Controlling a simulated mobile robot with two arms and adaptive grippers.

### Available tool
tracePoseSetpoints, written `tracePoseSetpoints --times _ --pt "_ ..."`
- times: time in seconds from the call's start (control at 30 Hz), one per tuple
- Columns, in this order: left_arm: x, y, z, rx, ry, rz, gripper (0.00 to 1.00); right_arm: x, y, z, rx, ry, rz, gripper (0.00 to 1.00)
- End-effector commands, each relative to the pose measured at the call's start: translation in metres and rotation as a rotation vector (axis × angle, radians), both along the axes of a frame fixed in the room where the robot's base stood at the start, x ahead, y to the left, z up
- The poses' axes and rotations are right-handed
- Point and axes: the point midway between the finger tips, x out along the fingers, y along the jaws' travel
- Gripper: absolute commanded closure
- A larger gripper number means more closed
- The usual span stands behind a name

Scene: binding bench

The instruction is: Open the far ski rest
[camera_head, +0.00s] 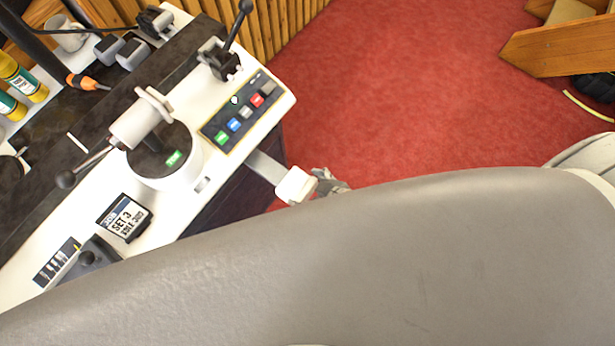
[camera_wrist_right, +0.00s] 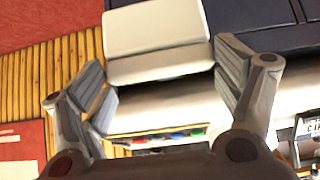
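A ski rest shows as a white pad (camera_head: 295,186) on a flat grey bar that sticks out from the side of the white bench (camera_head: 60,278). In the right wrist view the white pad (camera_wrist_right: 155,28) is large, between and beyond the fingers. My right gripper (camera_head: 328,183) is just to the right of the pad in the head view, mostly hidden behind my big grey arm link. In the right wrist view its fingers (camera_wrist_right: 165,78) are wide apart, with no clear grip on the pad. My left gripper is not in view.
The bench carries a button panel (camera_head: 240,113), a black-handled lever clamp (camera_head: 219,60), a white round vise (camera_head: 165,160) and a label block marked SET 3 (camera_head: 124,217). Open red floor (camera_head: 400,90) lies right of the bench. A wooden piece (camera_head: 560,45) stands top right.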

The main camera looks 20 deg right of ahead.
Motion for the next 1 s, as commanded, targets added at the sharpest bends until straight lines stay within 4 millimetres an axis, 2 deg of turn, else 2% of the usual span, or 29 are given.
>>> tracePoseSetpoints --times 0.1,0.57,0.77,1.0 --pt "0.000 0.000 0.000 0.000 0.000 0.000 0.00 0.000 0.000 0.000 -0.001 0.001 0.000 0.00" --pt "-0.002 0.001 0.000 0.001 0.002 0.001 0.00 -0.003 -0.002 0.003 -0.001 0.001 0.000 0.00" --pt "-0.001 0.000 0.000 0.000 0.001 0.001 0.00 -0.017 -0.012 0.020 -0.001 0.000 0.001 0.00" --pt "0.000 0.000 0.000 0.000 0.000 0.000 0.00 -0.042 -0.030 0.050 -0.001 0.002 0.001 0.00"
